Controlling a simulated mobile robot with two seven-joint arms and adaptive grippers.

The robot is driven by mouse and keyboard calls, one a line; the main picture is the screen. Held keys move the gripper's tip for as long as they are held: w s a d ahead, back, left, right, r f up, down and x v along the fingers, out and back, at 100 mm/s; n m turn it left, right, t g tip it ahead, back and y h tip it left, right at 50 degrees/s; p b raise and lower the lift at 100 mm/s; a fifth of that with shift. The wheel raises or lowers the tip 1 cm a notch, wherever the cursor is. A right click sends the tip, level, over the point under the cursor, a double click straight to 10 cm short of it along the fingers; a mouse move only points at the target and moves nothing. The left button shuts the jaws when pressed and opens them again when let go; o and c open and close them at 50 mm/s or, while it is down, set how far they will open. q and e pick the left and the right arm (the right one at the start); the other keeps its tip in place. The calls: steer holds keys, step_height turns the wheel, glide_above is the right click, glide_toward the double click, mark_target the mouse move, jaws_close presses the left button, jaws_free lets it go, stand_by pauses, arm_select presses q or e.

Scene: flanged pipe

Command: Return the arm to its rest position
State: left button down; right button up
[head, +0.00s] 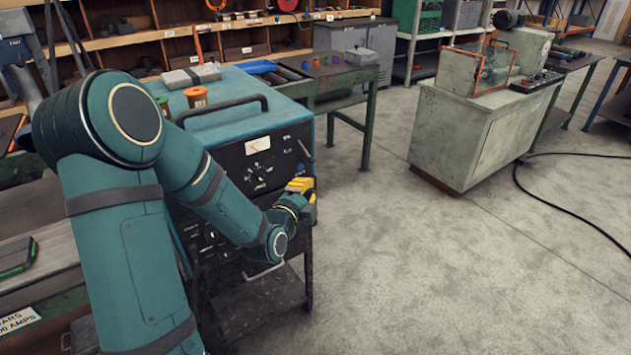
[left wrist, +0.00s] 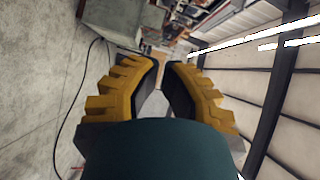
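My left gripper (head: 302,190), with yellow fingers, is at the end of my teal left arm in the head view. It appears just in front of the right part of a teal welding machine's dark front panel; I cannot tell whether it touches. In the left wrist view the two yellow fingers (left wrist: 164,66) stand apart with a gap between them and nothing held. The arm is bent, its elbow high at the left and its forearm sloping down to the right. My right gripper is in neither view.
The welding machine (head: 290,128) stands close beside my forearm, with spools on top. A green workbench (head: 371,75) is behind it. A grey cabinet (head: 472,135) with a guarded machine stands at the right. The concrete floor (head: 450,270) at front right is clear except for a black cable (head: 575,222).

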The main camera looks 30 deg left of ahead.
arm_select(q)
steer(key=shift+s, duration=0.2)
steer(key=s+d+f+n+g+h, duration=0.2)
steer(key=d+f+n+g+h, duration=0.15)
steer(key=d+f, duration=0.5)
steer(key=s+d+f+n+g+h, duration=0.2)
steer(key=d+f+n+g, duration=0.25)
steer(key=d+f, duration=0.45)
steer(key=s+d+f+n+g+h, duration=0.1)
steer(key=s+d+f+n+g, duration=0.6)
steer(key=s, duration=0.7)
step_height(320, 180, down, 4)
steer(key=shift+s+d+n+h, duration=0.2)
steer(key=shift+d+n+h, duration=0.2)
steer(key=shift+d, duration=0.8)
steer(key=shift+a, duration=0.1)
